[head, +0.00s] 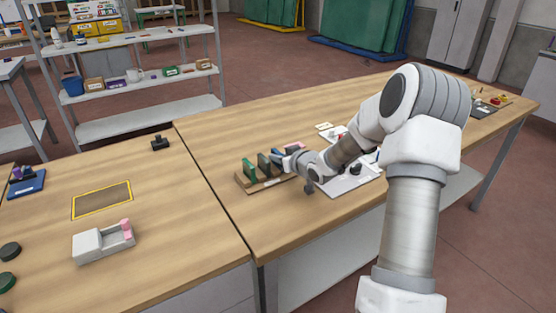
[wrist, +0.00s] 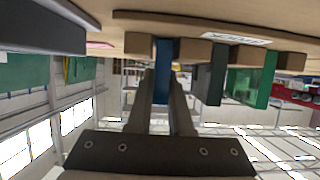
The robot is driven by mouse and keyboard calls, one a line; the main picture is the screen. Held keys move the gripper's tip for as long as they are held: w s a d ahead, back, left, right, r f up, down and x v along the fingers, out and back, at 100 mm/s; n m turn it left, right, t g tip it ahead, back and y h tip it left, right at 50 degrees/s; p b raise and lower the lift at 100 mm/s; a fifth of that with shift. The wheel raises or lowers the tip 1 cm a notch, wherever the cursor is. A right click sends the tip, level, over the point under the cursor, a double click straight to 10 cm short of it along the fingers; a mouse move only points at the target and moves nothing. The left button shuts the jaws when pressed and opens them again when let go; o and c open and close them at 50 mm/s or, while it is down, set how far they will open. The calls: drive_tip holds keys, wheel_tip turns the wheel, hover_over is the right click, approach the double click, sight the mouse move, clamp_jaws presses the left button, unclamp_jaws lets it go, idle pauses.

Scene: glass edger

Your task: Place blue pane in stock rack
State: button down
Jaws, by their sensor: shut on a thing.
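The blue pane (wrist: 163,58) is between the two fingers of my gripper (wrist: 163,98) in the wrist view, which is upside down. The fingers are shut on it. The pane stands upright in line with a gap between two wooden blocks of the stock rack (wrist: 285,42); how deep it sits is hidden. A dark pane (wrist: 210,78) and a green pane (wrist: 252,82) stand in the rack beside it. In the head view, my gripper (head: 286,164) is at the right end of the rack (head: 245,185), partly hiding it, with the green pane (head: 249,170) at the left end.
A white board (head: 350,183) lies right of the rack, partly behind my arm. On the left table are a grey fixture with a pink part (head: 100,243), a yellow-edged mat (head: 102,200) and a small black object (head: 160,143). Bare tabletop (head: 225,135) lies behind the rack.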

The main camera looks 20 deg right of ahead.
drive_tip(key=shift+f, duration=0.15)
drive_tip(key=c, duration=0.8)
unclamp_jaws()
drive_tip(key=shift+c, duration=0.2)
drive_tip(key=shift+r, duration=0.35)
drive_tip(key=p+v, duration=0.2)
drive_tip(key=v, duration=1)
drive_tip(key=shift+f+p, duration=0.15)
drive_tip(key=shift+p, duration=0.2)
